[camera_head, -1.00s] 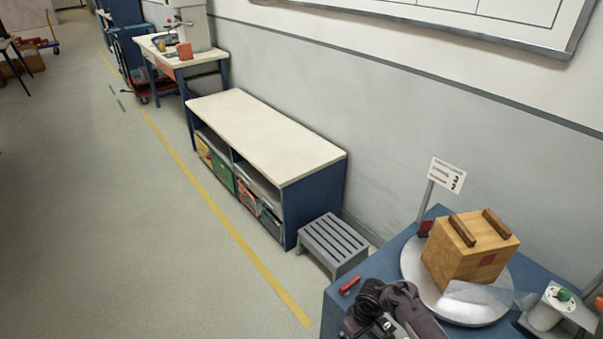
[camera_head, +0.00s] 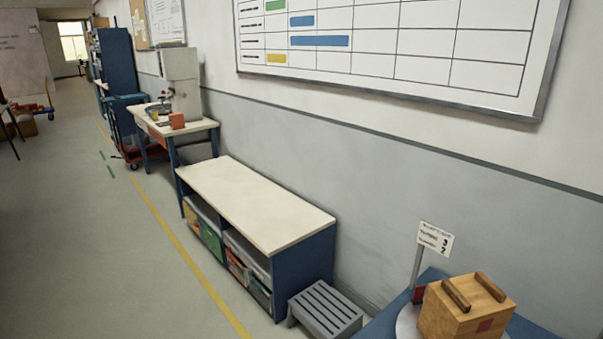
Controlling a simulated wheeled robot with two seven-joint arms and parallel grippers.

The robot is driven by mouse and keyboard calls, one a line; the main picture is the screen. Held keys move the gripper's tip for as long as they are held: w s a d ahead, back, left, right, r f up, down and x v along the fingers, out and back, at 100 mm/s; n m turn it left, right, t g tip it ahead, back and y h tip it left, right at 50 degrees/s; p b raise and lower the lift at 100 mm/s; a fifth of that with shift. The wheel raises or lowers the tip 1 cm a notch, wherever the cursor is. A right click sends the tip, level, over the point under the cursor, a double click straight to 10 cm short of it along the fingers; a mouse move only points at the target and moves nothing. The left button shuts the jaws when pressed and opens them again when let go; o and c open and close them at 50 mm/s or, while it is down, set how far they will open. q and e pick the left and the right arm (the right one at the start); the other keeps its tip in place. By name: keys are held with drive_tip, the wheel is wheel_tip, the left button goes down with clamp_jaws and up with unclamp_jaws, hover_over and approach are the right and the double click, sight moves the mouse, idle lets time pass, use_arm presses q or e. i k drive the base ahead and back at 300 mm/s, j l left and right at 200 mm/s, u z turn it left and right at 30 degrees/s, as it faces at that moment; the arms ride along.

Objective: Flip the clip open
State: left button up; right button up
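I cannot make out a clip in this view. A wooden box (camera_head: 455,318) with two dark wooden bars on top sits on a pale round plate (camera_head: 406,322) at the lower right. The plate rests on a blue table (camera_head: 383,325), mostly cut off by the bottom edge. A small sign (camera_head: 435,239) on a post stands behind the box at its left. Neither of my grippers is in view.
A low shelf unit (camera_head: 255,205) with a white top and filled bins stands along the wall. A grey step stool (camera_head: 325,310) stands between it and the blue table. A workbench with a machine (camera_head: 180,85) is farther back.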

sight(420, 292)
drive_tip(key=i+j+z, duration=0.1)
drive_tip(key=z, duration=0.55)
drive_tip(key=i+j+z, duration=0.45)
drive_tip(key=j, duration=0.25)
drive_tip(key=j+z, duration=0.25)
drive_tip(key=j, duration=0.15)
drive_tip(key=i+j+z, duration=0.2)
drive_tip(key=j, duration=0.2)
drive_tip(key=i+j, duration=0.1)
drive_tip(key=j, duration=0.55)
drive_tip(key=i+j, duration=0.1)
drive_tip(key=j, duration=0.5)
drive_tip(key=j+z, duration=0.1)
drive_tip(key=j, duration=0.55)
drive_tip(key=i, duration=0.05)
